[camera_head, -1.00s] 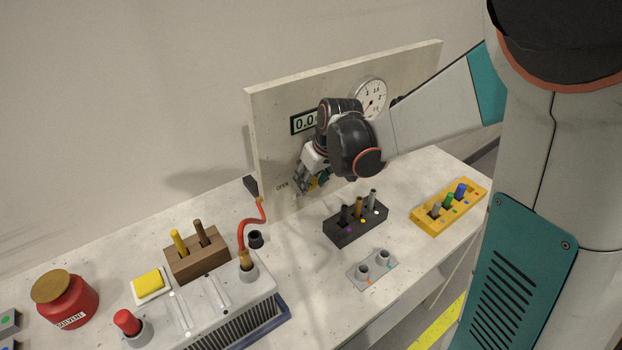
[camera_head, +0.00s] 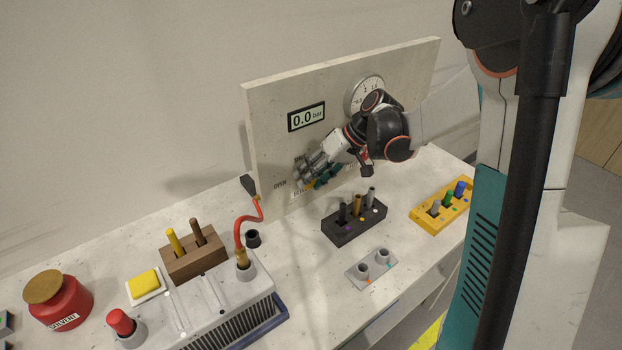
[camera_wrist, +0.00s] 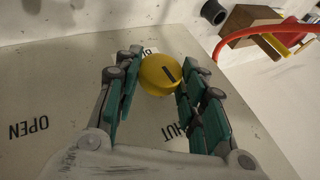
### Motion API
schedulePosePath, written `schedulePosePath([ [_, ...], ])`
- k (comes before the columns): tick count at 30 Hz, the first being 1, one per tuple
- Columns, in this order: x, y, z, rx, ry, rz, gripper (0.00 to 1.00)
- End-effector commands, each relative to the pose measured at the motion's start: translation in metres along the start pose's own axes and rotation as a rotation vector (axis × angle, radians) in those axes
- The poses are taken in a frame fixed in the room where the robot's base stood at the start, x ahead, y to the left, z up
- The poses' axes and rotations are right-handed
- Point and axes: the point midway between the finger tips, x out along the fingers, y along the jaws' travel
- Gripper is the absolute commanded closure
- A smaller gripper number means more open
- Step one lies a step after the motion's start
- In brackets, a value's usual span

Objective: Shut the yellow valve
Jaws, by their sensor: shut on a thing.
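The yellow valve (camera_wrist: 158,74) is a round knob with a short dark mark on its face, and it shows clearly in the wrist view. My gripper (camera_wrist: 160,66) has its green-padded fingers on both sides of the knob and is shut on it. In the head view my gripper (camera_head: 312,176) is at the lower left of the upright panel (camera_head: 275,130) and hides nearly all of the knob. The word OPEN (camera_wrist: 28,128) is printed left of the knob in the wrist view. The word SHUT (camera_wrist: 176,132) is partly covered by a finger.
The panel carries a display (camera_head: 306,117) reading 0.0 bar and a dial gauge (camera_head: 364,92), partly behind my arm. On the bench below stand a black holder (camera_head: 352,228) with pegs and a yellow holder (camera_head: 440,212). A red cable (camera_head: 248,220) rises left of the panel.

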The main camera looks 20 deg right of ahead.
Motion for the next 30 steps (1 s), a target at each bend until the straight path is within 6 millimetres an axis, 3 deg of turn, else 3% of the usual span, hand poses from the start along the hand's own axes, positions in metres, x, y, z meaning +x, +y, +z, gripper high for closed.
schedulePosePath([
  [23, 0.0, 0.0026, -0.0004, 0.045, 0.001, -0.104, 0.86],
  [24, 0.0, 0.0026, -0.0004, 0.045, 0.001, -0.104, 0.56],
  [25, 0.0001, 0.0026, -0.0004, 0.045, 0.001, -0.104, 0.49],
  [26, 0.0001, 0.0026, -0.0003, 0.045, 0.001, -0.104, 0.43],
  [30, 0.0001, 0.0025, -0.0002, 0.044, 0.001, -0.104, 0.43],
])
